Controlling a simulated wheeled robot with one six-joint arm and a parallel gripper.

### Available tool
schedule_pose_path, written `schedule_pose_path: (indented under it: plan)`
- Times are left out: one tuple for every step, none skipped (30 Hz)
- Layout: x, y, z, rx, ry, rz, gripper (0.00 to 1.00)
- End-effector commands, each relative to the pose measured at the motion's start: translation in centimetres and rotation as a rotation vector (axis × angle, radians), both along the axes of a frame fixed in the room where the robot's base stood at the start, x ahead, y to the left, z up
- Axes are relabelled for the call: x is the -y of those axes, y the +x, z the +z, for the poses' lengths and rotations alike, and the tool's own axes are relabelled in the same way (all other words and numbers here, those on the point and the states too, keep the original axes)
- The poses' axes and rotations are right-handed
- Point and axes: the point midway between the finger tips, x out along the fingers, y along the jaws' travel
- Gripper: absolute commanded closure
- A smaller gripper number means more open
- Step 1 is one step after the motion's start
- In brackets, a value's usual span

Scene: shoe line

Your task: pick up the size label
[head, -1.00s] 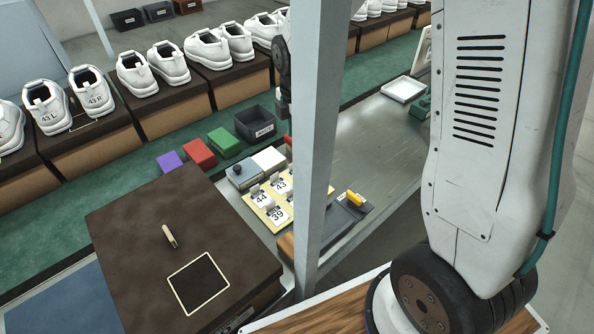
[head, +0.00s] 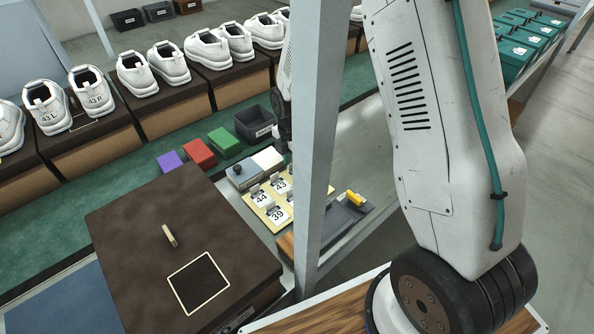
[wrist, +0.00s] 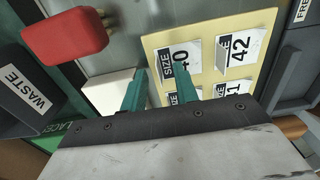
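The size labels are small white tags with black numbers on a pale yellow board (wrist: 155,42) in the wrist view. The tag 40 (wrist: 181,56) is nearest my gripper, with tag 42 (wrist: 238,50) to its right and tag 41 partly hidden below. In the head view, tag 44 (head: 262,199) and tag 39 (head: 277,215) stand on the same board, partly behind a grey post. My gripper (wrist: 162,82) has two teal fingers apart with nothing seen between them; the right finger overlaps the lower edge of tag 40. Whether it touches cannot be told.
A grey post (head: 318,120) stands before the bench. A waste bin (head: 256,124), red block (head: 199,153) and white block (head: 268,158) lie near the board. A yellow-handled tool (head: 355,198) is to its right. White shoes (head: 88,90) stand on boxes behind.

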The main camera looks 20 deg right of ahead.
Motion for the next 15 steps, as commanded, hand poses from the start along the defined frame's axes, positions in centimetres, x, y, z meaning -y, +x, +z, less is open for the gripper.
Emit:
schedule_pose_path:
  plan:
    - [-0.02,0.02,0.02,0.0,0.0,0.0,0.7]
    - [-0.02,0.02,0.03,0.0,0.0,0.0,0.7]
    - [-0.02,0.02,0.03,0.0,0.0,0.0,0.7]
    - [-0.03,0.01,0.03,0.0,0.0,0.0,0.7]
    - [-0.02,0.0,0.03,0.0,0.0,0.0,0.78]
    - [-0.02,0.0,0.04,0.0,0.0,0.0,0.89]
    - [-0.02,0.0,0.04,0.0,0.0,0.0,0.98]
    - [-0.02,0.0,0.04,0.0,0.0,0.0,1.0]
    - [-0.02,0.0,0.04,0.0,0.0,0.0,1.0]
    - [-0.02,0.0,0.05,0.0,0.0,0.0,1.0]
    - [-0.02,0.0,0.05,0.0,0.0,0.0,1.0]
    - [-0.01,0.01,0.05,0.0,0.0,0.0,1.0]
    - [-0.01,0.01,0.05,0.0,0.0,0.0,1.0]
    - [-0.01,0.01,0.05,0.0,0.0,0.0,1.0]
    - [-0.01,0.01,0.05,0.0,0.0,0.0,1.0]
